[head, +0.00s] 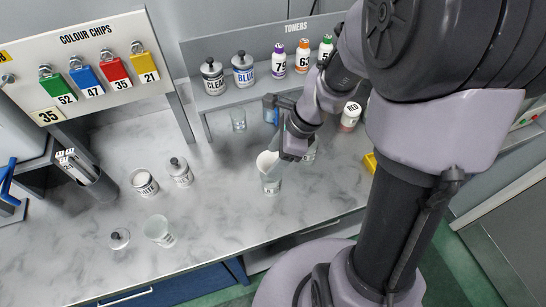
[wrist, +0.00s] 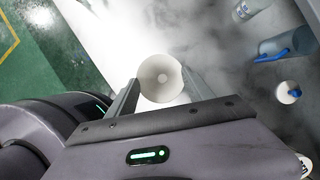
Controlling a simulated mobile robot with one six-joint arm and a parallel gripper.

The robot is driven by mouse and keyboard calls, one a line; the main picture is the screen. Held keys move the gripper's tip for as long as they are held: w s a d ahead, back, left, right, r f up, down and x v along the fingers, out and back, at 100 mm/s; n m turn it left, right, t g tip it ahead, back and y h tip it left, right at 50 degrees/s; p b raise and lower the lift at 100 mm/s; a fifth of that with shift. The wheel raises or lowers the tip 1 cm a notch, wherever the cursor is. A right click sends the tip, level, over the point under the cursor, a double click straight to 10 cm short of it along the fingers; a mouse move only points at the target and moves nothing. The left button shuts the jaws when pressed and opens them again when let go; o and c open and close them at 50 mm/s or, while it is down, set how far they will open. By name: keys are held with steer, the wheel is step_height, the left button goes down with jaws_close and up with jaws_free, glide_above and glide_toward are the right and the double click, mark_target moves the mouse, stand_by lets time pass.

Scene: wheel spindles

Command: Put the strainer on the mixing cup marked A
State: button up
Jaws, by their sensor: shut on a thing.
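My gripper (head: 281,152) is shut on the strainer (head: 266,162), a white paper-like cone. In the wrist view the strainer (wrist: 161,78) shows as a round pale opening between the two fingers (wrist: 160,92). In the head view the strainer is at the mouth of a clear mixing cup (head: 271,184) near the counter's front. I cannot tell whether it rests on the rim. That cup's mark is too small to read. Another clear cup (head: 160,231) stands at the front left, and one more (head: 309,152) is partly hidden behind my gripper.
A small lid (head: 119,238) lies at the front left. A toner shelf (head: 226,98) with cans and bottles is behind. A clear glass (head: 238,119) stands below it. The counter between is bare.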

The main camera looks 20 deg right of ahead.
step_height(320, 180, down, 2)
steer(key=shift+w+f, duration=0.1)
steer(key=shift+f, duration=0.15)
steer(key=shift+f+b, duration=0.55)
steer(key=shift+b, duration=0.2)
steer(key=o, duration=1.3)
